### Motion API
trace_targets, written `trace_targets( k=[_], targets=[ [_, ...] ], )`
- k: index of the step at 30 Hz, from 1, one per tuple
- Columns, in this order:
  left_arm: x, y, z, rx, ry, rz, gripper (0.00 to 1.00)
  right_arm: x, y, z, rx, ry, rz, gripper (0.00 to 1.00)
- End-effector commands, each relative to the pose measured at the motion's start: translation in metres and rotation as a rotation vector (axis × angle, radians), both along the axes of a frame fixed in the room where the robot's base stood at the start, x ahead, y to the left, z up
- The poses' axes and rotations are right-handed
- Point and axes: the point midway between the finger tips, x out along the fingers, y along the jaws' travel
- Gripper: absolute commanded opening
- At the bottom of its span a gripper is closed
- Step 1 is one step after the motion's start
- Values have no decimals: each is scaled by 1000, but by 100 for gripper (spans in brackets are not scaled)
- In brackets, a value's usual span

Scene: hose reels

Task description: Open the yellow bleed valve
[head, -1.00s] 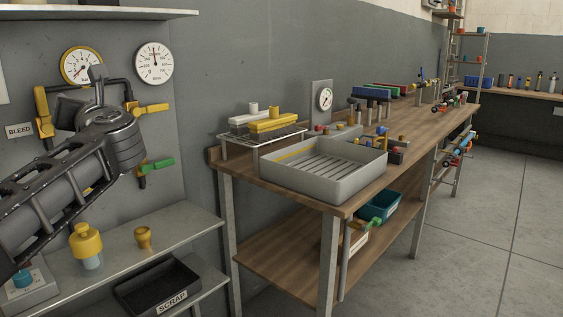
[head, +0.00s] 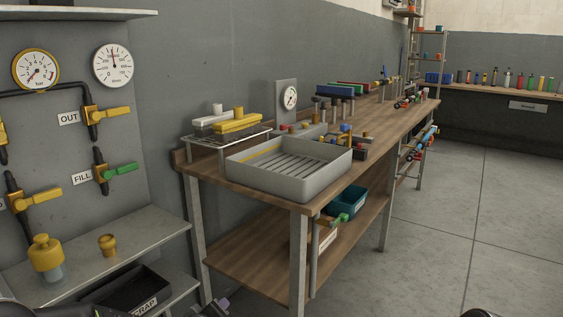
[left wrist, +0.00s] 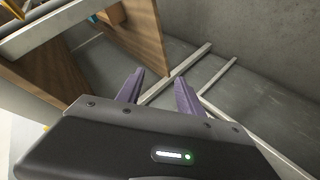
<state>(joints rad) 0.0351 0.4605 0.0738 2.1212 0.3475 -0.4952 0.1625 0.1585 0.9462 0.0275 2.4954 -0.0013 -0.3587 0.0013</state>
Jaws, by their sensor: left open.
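In the head view the valve panel (head: 75,140) is on the left wall. A yellow handle (head: 3,140), cut by the left edge, appears to be the bleed valve; its label is out of view. Other valves have a yellow handle by the OUT label (head: 112,113), a green handle by FILL (head: 123,170) and a yellow handle (head: 48,195) lower left. My left gripper (left wrist: 160,80) is open and empty in the left wrist view, pointing down past table legs. In the head view only a bit of it shows at the bottom edge, low and away from the valves. My right gripper is out of view.
A shelf (head: 150,232) below the panel holds a yellow-capped bottle (head: 46,258) and a brass fitting (head: 107,244). A black scrap bin (head: 125,290) sits beneath. A workbench with a grey tray (head: 290,180) stands to the right. The floor further right is clear.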

Motion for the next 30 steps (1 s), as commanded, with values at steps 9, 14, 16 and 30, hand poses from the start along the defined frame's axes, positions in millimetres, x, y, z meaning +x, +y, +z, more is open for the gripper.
trace_targets(
  k=[9, 14, 16, 30],
  targets=[
    [-174, -66, -186, 157, 422, -460, 44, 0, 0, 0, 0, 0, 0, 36],
    [-259, -83, -232, 144, 578, -603, 44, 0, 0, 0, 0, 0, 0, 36],
    [-291, -89, -246, 127, 636, -644, 44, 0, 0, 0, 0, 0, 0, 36],
    [-365, -97, -193, 64, 789, -687, 44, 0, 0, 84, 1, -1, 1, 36]
  ],
)
